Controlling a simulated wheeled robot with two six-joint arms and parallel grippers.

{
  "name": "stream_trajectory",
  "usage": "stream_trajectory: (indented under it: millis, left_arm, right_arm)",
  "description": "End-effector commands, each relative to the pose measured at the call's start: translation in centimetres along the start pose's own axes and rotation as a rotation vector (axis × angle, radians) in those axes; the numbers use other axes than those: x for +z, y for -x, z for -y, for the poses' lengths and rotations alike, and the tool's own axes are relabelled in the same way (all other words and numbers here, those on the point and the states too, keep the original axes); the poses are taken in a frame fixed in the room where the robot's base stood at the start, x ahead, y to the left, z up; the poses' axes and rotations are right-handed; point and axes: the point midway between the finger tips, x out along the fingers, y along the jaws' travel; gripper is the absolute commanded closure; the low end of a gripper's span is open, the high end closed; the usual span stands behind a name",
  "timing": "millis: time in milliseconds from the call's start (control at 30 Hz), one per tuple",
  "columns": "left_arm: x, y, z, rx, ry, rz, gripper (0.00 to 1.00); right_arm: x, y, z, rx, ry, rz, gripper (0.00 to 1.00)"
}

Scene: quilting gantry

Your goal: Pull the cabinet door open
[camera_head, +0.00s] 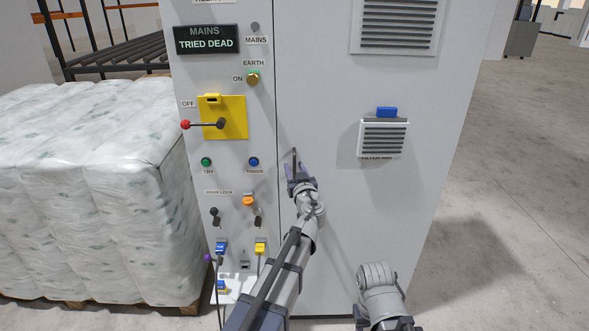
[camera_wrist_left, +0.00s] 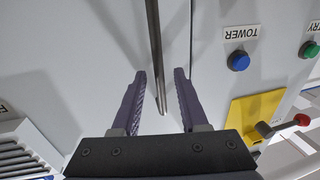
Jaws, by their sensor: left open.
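The grey cabinet door (camera_head: 335,75) is the wide right-hand panel. It looks flush with the control panel (camera_head: 222,140) to its left, with a thin dark seam between them. A slim dark upright handle (camera_head: 294,158) stands on the door near this seam. It also shows in the left wrist view as a long metal bar (camera_wrist_left: 154,45). My left gripper (camera_head: 298,168) is at the handle. In the left wrist view its two fingers (camera_wrist_left: 160,100) are spread, with the bar's end between them and gaps on both sides. My right gripper is out of view.
A yellow plate with a red-knobbed lever (camera_head: 203,124) and several buttons and keys cover the control panel. A vent box (camera_head: 384,137) juts from the door. Wrapped pallet goods (camera_head: 95,190) stand close at left. Floor (camera_head: 510,200) at right is clear.

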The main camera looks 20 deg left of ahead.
Motion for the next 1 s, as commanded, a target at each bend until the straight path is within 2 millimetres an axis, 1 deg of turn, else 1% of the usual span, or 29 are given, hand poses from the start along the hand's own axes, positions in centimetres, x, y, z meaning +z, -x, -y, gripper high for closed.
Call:
stream_trajectory:
  millis: [33, 67, 300, 600, 667, 700, 1000]
  left_arm:
    - [0.0, -0.49, -0.05, 0.0, 0.0, 0.0, 0.56]
    - [0.0, -0.57, -0.04, 0.0, 0.0, 0.0, 0.56]
    - [0.0, -0.52, -0.01, 0.001, 0.0, 0.0, 0.58]
    - [0.0, -0.51, -0.01, 0.001, 0.0, 0.0, 0.91]
    - [0.0, -0.51, -0.01, 0.001, 0.0, 0.0, 0.98]
    - [0.0, -0.51, -0.01, 0.001, 0.0, 0.0, 1.0]
    - [0.01, -0.5, 0.0, 0.001, 0.0, 0.0, 1.0]
  right_arm:
    - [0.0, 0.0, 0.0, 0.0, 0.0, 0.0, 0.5]
    - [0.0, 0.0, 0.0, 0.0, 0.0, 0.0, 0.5]
    - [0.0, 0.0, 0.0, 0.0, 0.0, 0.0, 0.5]
    - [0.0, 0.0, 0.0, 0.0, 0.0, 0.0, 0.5]
    - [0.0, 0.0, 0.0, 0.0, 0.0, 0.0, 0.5]
    - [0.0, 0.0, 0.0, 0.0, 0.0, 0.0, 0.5]
    - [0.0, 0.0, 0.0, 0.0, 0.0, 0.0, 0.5]
